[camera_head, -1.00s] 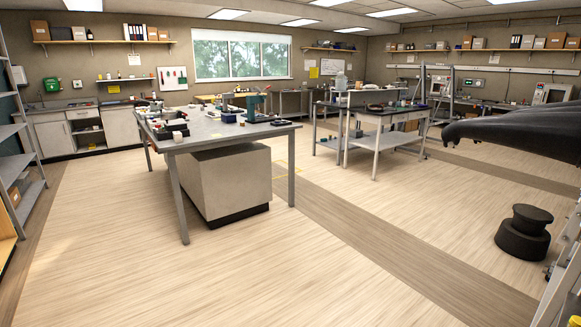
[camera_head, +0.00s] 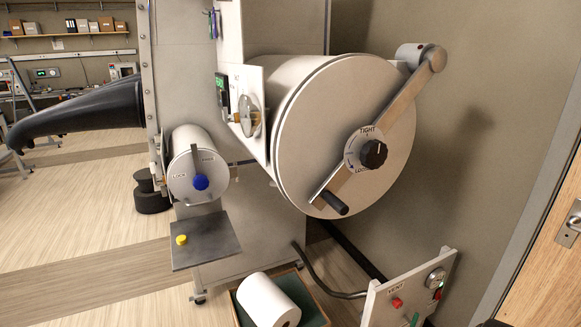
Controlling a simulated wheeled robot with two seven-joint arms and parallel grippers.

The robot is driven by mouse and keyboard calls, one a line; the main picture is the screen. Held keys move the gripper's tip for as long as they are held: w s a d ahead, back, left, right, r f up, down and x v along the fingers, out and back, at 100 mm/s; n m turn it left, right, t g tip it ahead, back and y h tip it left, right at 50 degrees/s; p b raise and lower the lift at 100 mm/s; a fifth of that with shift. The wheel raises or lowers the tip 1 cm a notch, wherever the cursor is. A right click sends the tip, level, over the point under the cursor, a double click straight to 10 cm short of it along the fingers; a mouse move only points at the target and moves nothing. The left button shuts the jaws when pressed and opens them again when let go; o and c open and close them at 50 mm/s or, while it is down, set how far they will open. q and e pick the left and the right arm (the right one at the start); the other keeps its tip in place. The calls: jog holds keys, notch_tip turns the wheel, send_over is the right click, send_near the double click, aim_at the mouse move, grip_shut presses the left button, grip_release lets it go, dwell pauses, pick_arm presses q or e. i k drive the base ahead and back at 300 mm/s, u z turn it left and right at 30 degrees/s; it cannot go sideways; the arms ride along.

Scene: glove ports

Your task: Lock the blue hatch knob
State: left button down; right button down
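The blue hatch knob (camera_head: 201,183) sits at the centre of the small round white hatch (camera_head: 183,168) on the lower side of the glove box. A grey bar crosses this hatch behind the knob, and small lettering shows on its face, too small to read surely. Above and to the right is a much larger round door (camera_head: 345,135) with a black knob (camera_head: 373,154) on a dial marked TIGHT and a long diagonal bar. Neither of my grippers is in view.
A white roll (camera_head: 268,300) lies in a green-lined tray on the floor. A panel marked VENT (camera_head: 408,290) stands at lower right. Black gloves (camera_head: 80,112) stick out left.

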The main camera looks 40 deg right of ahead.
aim_at(201, 183)
jog(key=z, duration=1.15)
jog(key=k, duration=1.3)
jog(key=z, duration=1.2)
jog(key=i, duration=1.5)
jog(key=u, duration=0.7)
jog(key=i, duration=0.55)
jog(key=u, duration=0.55)
